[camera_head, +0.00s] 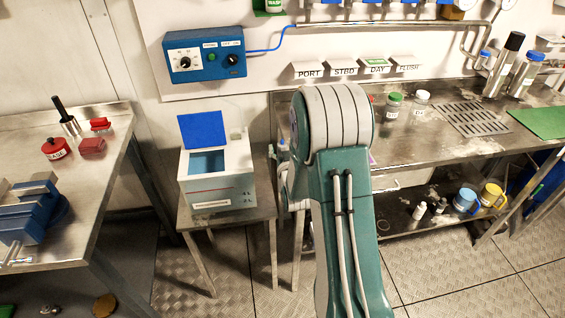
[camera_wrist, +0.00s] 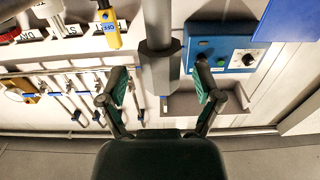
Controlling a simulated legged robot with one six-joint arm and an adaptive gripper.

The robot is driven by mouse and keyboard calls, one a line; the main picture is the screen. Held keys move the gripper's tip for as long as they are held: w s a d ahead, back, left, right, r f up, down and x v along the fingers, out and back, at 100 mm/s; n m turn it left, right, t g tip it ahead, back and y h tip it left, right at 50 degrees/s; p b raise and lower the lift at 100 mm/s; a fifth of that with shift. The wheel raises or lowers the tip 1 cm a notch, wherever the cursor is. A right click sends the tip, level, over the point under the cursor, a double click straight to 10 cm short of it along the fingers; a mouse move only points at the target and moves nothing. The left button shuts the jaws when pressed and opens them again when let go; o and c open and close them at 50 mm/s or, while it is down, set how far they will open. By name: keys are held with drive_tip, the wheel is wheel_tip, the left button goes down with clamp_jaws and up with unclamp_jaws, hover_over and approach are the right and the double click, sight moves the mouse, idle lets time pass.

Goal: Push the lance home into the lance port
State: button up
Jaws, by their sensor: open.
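In the wrist view my gripper (camera_wrist: 160,82) is open, with its two dark green fingers well apart. A grey upright tube (camera_wrist: 158,62) with a dark collar shows in the gap between the fingers, and its thin end points down the picture. Neither finger visibly touches it. It may be the lance, but I cannot tell for sure, nor how far it lies beyond the fingertips. I cannot make out the lance port in either view. In the head view my green and white arm fills the middle and hides my gripper and what is behind it.
A blue control box (camera_head: 204,53) hangs on the wall; it also shows in the wrist view (camera_wrist: 226,54). A white box (camera_head: 216,172) with an open blue lid stands on a small stand. A steel bench (camera_head: 446,130) holds bottles at right. A blue vise (camera_head: 30,210) sits at left.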

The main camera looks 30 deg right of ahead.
drive_tip(key=shift+w, duration=0.35)
clamp_jaws()
drive_tip(key=shift+r, duration=0.15)
